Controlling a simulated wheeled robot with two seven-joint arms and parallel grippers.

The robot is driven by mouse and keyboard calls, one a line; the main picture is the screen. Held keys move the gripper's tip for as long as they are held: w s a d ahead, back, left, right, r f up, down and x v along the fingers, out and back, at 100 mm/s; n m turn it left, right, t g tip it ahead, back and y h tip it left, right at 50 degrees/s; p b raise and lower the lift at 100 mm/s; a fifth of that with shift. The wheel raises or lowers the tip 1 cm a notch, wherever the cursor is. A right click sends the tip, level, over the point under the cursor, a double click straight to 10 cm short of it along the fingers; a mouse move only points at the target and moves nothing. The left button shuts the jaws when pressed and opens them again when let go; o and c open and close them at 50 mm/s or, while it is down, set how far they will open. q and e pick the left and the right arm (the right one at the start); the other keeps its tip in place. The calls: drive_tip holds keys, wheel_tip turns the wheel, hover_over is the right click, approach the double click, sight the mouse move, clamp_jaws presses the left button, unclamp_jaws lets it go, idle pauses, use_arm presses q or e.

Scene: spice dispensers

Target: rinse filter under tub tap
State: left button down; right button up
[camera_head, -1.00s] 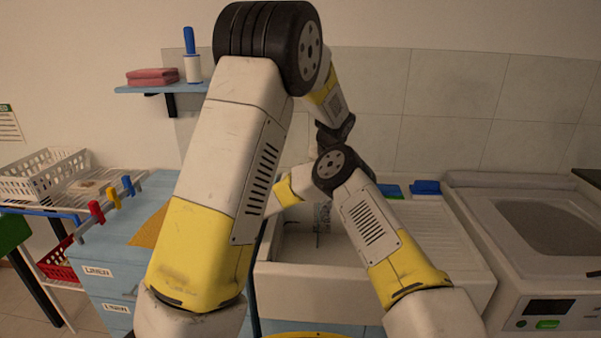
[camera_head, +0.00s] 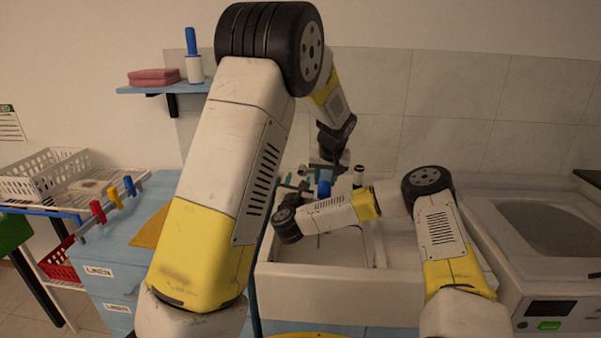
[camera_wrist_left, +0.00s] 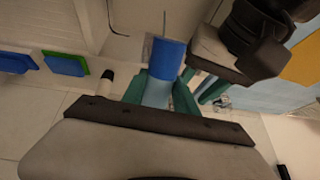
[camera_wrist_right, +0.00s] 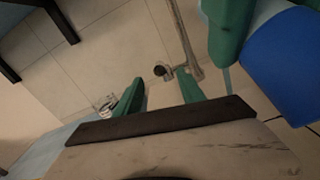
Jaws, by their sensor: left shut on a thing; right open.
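My left gripper (camera_head: 322,178) is shut on the filter, a cylinder with a dark blue end (camera_head: 324,189). In the left wrist view, the filter's pale blue body (camera_wrist_left: 157,92) sits between the green fingers (camera_wrist_left: 160,90). It is held above the back of the white tub (camera_head: 320,280). My right gripper (camera_head: 291,192) is close on its left. In the right wrist view its green fingers (camera_wrist_right: 162,97) are apart and empty. The metal tap (camera_wrist_right: 165,71) shows beyond them, with its pipe behind; I cannot tell contact. The filter (camera_wrist_right: 288,65) is at right there.
A washing machine (camera_head: 545,270) stands right of the tub. At left are a blue drawer unit (camera_head: 110,270), a white basket (camera_head: 45,175) and a peg rail (camera_head: 98,212). A wall shelf (camera_head: 150,88) holds folded red cloths and a blue-handled roller. My arms cross over the tub.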

sight(300, 173)
drive_tip(key=w, duration=0.7)
drive_tip(key=shift+w, duration=0.2)
clamp_jaws()
idle(1.1)
